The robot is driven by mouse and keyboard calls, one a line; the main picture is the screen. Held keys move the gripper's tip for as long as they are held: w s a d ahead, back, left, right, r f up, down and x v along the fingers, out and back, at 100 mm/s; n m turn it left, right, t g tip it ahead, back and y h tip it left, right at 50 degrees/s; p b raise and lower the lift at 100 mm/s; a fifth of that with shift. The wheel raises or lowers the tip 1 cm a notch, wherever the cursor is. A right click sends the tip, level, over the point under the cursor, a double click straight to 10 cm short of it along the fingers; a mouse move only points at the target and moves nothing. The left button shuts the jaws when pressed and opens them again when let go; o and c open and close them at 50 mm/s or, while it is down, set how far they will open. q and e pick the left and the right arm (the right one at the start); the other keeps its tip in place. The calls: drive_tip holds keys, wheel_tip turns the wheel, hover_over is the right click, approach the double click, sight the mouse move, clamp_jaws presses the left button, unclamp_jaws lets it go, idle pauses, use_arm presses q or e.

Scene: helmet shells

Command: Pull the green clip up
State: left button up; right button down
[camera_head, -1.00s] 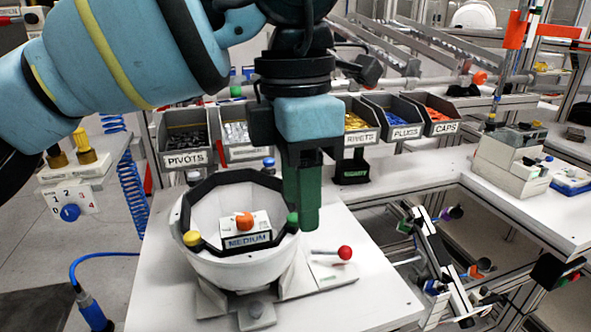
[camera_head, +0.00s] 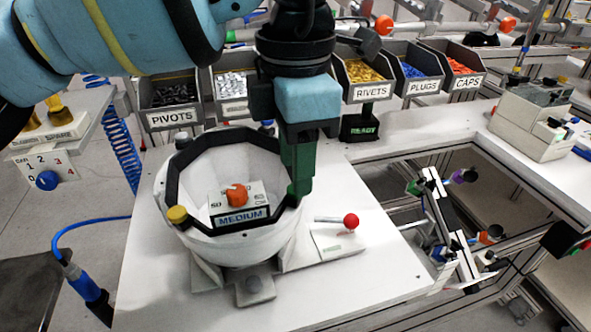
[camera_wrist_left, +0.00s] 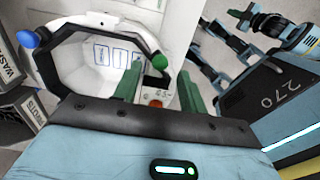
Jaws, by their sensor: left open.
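The white helmet shell (camera_head: 225,245) sits open side up in a stand on the white table, with a black band (camera_head: 172,180) around its rim. The green clip (camera_wrist_left: 159,62) is at the band's edge in the left wrist view, seen between my two fingers. In the head view the clip is at the shell's right rim and blends with my green fingers. My left gripper (camera_head: 298,188) is open, pointing down at that rim. Whether a finger touches the clip I cannot tell. My right gripper is not in view.
A yellow clip (camera_head: 177,215) and a blue clip (camera_wrist_left: 28,39) are on the band. A MEDIUM block with an orange knob (camera_head: 237,195) shows inside the shell's outline. A red-ball lever (camera_head: 351,221) is at right. Bins such as RIVETS (camera_head: 366,73) stand behind.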

use_arm(q)
drive_tip(key=shift+f, duration=1.2)
clamp_jaws()
